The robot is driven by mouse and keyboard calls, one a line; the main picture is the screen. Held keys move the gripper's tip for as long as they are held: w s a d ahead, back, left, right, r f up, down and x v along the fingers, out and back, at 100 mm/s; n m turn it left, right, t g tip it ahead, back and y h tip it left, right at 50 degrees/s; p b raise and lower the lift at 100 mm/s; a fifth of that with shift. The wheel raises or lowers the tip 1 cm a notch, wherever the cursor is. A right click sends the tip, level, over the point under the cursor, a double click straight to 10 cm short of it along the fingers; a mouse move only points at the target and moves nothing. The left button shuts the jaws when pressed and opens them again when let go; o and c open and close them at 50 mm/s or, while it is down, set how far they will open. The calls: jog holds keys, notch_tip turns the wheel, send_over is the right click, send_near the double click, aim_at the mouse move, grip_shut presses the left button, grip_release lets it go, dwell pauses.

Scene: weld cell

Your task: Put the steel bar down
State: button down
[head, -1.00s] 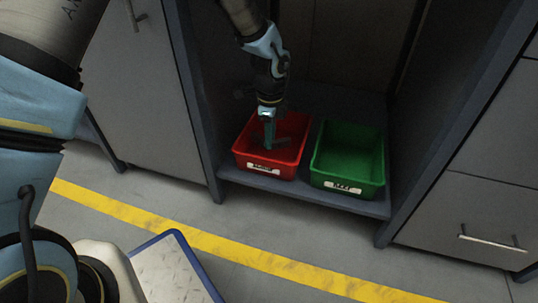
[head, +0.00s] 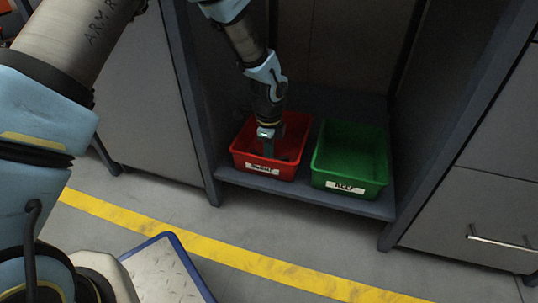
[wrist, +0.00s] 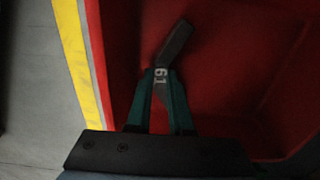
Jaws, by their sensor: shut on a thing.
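The steel bar (wrist: 174,43) is a short dark grey bar held between my gripper's teal fingers (wrist: 161,78) in the wrist view. It sticks out past the fingertips at a slant, over the red floor of a bin. In the head view my gripper (head: 268,150) points down inside the red bin (head: 287,173), its fingers below the rim. The bar is hard to make out there in the shade. Whether it touches the bin floor I cannot tell.
A green bin (head: 320,181), seemingly empty, stands to the right of the red one on the same low shelf (head: 300,192). Grey cabinet sides flank the bay. A yellow floor stripe (head: 255,262) and a blue-edged plate (head: 165,270) lie in front.

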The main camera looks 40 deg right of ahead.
jog(key=shift+f, duration=0.3)
jog(key=c, duration=0.8)
grip_release()
notch_tip(320, 180, up, 13)
jog(key=p, duration=0.6)
jog(key=shift+p, duration=0.3)
jog(key=shift+s+r, duration=0.1)
